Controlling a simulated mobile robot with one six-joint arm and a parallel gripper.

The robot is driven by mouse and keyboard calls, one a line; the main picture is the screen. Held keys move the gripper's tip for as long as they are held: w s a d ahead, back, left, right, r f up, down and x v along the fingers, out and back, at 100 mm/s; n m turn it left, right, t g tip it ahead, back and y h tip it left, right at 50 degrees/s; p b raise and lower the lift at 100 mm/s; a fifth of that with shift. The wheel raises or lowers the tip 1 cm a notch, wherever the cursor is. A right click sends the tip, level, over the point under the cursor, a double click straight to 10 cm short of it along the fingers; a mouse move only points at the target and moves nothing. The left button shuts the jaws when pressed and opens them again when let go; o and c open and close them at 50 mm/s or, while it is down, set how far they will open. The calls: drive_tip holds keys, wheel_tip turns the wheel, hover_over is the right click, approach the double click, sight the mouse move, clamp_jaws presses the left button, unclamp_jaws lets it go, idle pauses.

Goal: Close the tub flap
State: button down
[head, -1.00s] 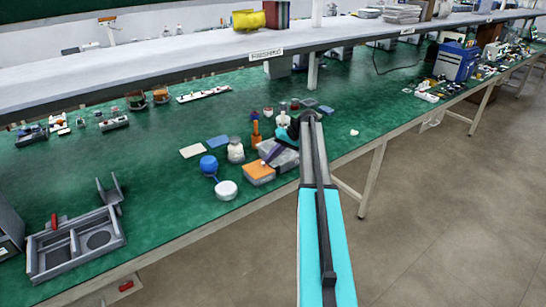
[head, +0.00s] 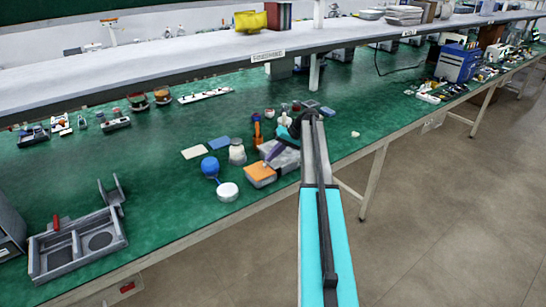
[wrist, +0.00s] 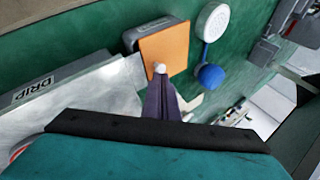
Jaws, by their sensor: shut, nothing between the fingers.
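A grey box-shaped tub (head: 262,181) with a flat orange top (head: 259,172) stands at the middle of the green bench. In the wrist view the orange panel (wrist: 168,42) lies over the grey tub (wrist: 135,38), with a small white knob (wrist: 160,68) at its near edge. My gripper (wrist: 163,78) is shut and empty, its dark purple fingers at this knob. I cannot tell whether they touch it. In the head view my gripper (head: 267,160) reaches down beside the orange top. Another round white container (head: 228,191) is joined by a blue strap to a blue round piece (head: 210,167).
A larger grey box marked DRIP (wrist: 60,90) lies close beside the fingers. A white jar (head: 237,153) and an orange bottle (head: 257,135) stand behind. A grey divided tray (head: 76,245) is at the left. Bench between tray and tub is clear.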

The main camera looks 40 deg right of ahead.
wheel_tip(320, 180, up, 3)
drive_tip(key=shift+a+r+p, duration=0.1)
drive_tip(key=shift+r+p, duration=0.1)
drive_tip(key=shift+p, duration=0.4)
drive_tip(key=shift+r, duration=0.35)
drive_tip(key=s+d+r+b, duration=0.3)
drive_tip(key=s+d, duration=0.1)
drive_tip(key=d, duration=0.4)
drive_tip(key=shift+d, duration=0.3)
